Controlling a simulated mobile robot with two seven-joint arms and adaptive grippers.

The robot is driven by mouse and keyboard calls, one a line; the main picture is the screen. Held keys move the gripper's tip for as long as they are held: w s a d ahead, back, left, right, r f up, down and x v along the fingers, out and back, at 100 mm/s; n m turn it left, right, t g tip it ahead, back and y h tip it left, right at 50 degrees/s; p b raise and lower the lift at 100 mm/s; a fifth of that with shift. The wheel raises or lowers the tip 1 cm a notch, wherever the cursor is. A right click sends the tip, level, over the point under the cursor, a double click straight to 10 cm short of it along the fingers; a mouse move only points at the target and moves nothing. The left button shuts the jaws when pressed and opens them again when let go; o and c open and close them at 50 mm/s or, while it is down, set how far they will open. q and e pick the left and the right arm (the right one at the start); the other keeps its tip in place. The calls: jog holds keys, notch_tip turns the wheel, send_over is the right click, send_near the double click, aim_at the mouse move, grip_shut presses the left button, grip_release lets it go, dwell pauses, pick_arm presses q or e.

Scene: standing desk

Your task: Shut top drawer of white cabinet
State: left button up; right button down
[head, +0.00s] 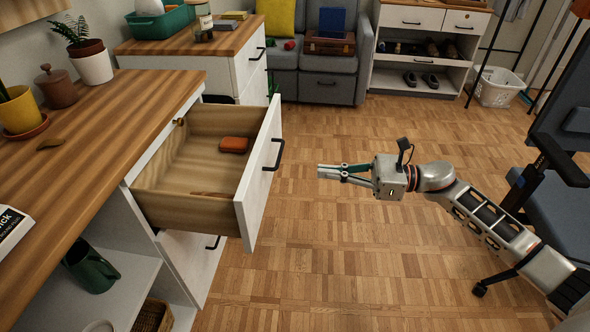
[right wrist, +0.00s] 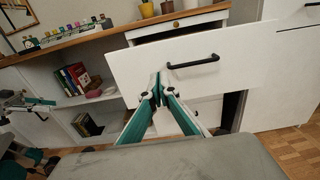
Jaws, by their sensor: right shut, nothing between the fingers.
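The top drawer (head: 262,170) of the white cabinet (head: 150,165) stands pulled well out in the head view.
A potted plant (head: 93,62), a brown lidded jar (head: 57,88) and a yellow pot (head: 20,110) stand on the wooden top. A grey chair (head: 560,150) is at the right. The wood floor (head: 340,250) between drawer and chair is clear.

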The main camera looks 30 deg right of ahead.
aim_at(260, 166)
jog(key=x, duration=1.3)
jog(key=shift+a, duration=0.1)
